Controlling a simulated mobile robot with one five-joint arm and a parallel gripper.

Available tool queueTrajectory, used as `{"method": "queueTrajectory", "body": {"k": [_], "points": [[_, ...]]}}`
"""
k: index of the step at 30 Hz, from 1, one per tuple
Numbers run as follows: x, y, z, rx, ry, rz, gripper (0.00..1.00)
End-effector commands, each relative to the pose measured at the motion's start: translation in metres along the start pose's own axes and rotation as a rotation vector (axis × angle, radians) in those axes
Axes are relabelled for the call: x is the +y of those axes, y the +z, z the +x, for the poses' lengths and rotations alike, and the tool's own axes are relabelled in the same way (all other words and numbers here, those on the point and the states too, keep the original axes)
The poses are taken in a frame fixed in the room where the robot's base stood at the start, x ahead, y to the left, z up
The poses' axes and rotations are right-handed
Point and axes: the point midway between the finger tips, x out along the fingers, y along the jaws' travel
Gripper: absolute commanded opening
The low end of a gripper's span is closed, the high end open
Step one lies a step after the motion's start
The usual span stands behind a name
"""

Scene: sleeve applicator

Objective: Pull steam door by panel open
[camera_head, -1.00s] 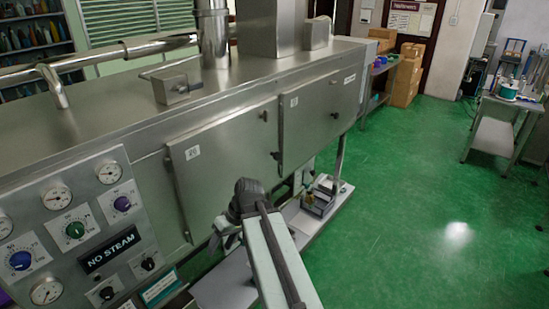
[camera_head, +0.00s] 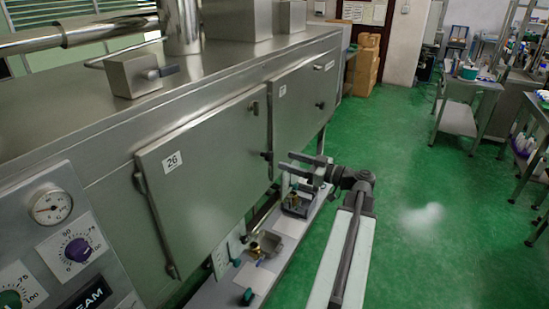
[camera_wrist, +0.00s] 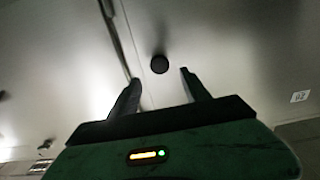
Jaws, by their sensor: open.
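The steam door by the panel (camera_head: 205,185) is a flat steel door marked 26. It looks closed. A small dark round knob (camera_head: 255,107) sits near its upper right edge. In the wrist view the same knob (camera_wrist: 160,64) shows between the fingers, past their tips. The door's label (camera_wrist: 299,96) appears upside down there. My gripper (camera_head: 297,163) is open and empty, to the right of the door and lower than the knob in the head view. The fingers (camera_wrist: 160,88) point at the door's face, apart from the knob.
The control panel (camera_head: 60,240) is at lower left. A second steel door (camera_head: 300,100) adjoins the first. A low shelf with valves (camera_head: 270,245) runs under the machine. Green floor (camera_head: 420,220) is clear to the right, with side tables (camera_head: 470,110) beyond.

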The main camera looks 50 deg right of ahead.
Motion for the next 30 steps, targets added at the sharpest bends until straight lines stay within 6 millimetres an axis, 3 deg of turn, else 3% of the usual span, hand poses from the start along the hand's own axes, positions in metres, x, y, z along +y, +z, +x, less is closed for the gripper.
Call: {"method": "queueTrajectory", "body": {"k": [3, 9, 19, 20, 25, 30], "points": [[0.000, 0.000, 0.025, -0.001, -0.004, 0.001, 0.55], [0.001, 0.001, 0.053, -0.001, -0.001, 0.002, 0.55], [0.001, 0.001, 0.059, -0.002, 0.001, 0.002, 0.55], [0.001, 0.001, 0.059, -0.002, 0.001, 0.002, 0.49], [0.001, 0.001, 0.059, -0.002, 0.001, 0.002, 0.02], [0.001, 0.001, 0.059, -0.002, 0.001, 0.002, 0.00]]}}
